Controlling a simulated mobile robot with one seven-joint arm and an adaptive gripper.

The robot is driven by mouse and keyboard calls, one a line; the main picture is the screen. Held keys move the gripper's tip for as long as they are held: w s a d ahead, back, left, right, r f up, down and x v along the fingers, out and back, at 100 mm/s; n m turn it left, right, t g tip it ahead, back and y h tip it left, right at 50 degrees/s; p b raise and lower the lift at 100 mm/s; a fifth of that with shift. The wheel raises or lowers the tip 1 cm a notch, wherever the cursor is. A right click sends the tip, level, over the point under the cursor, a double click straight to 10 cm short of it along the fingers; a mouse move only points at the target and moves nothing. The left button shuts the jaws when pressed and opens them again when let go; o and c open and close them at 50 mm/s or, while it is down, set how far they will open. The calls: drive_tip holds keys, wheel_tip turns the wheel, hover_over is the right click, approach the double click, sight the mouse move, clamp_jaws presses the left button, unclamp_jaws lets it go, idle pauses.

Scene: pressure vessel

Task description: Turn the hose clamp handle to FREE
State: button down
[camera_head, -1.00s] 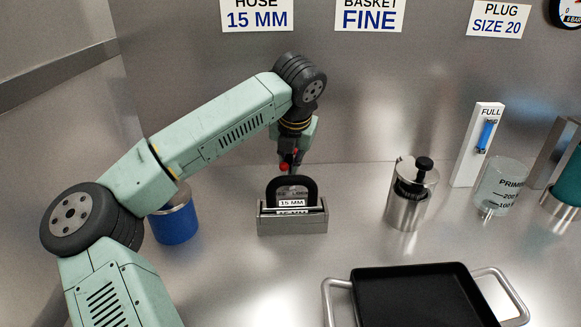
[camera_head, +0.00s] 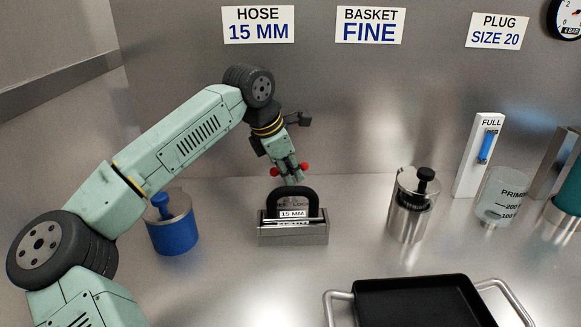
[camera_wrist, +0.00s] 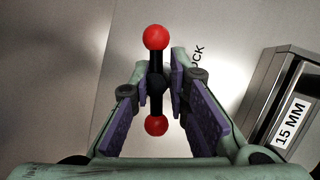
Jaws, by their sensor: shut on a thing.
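The hose clamp handle (camera_wrist: 157,83) is a black bar with a red ball at each end. In the wrist view it stands upright between my gripper (camera_wrist: 160,88) fingers, which are shut on its middle. Letters ending in "OCK" show right of the handle, partly covered by a finger. No FREE mark is visible. In the head view, my gripper (camera_head: 289,177) is just behind the 15 MM holder, with one red ball (camera_head: 304,167) on its right and one on its left. The clamp's base is mostly hidden.
A metal holder (camera_head: 290,238) labelled 15 MM, with a black arched piece (camera_head: 293,192), stands close in front of my gripper. A blue canister (camera_head: 172,235) is at left and a steel press (camera_head: 409,215) at right. A black tray (camera_head: 415,302) lies in front.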

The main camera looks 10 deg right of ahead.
drive_tip(key=shift+w+a+r+m+g+h+p, duration=0.15)
drive_tip(key=shift+m+g+p, duration=0.15)
drive_tip(key=shift+m, duration=0.45)
drive_tip(key=shift+w+r+m+g+h+p, duration=0.1)
drive_tip(key=shift+w+m+g+h+p, duration=0.1)
drive_tip(key=shift+m+p, duration=0.4)
drive_tip(key=shift+s+m, duration=0.1)
drive_tip(key=shift+m, duration=0.25)
drive_tip(key=c, duration=1.9)
unclamp_jaws()
drive_tip(key=shift+o, duration=1.3)
drive_tip(key=shift+f, duration=0.15)
drive_tip(key=shift+s, duration=0.1)
drive_tip(key=v, duration=1.2)
drive_tip(key=shift+w, duration=0.25)
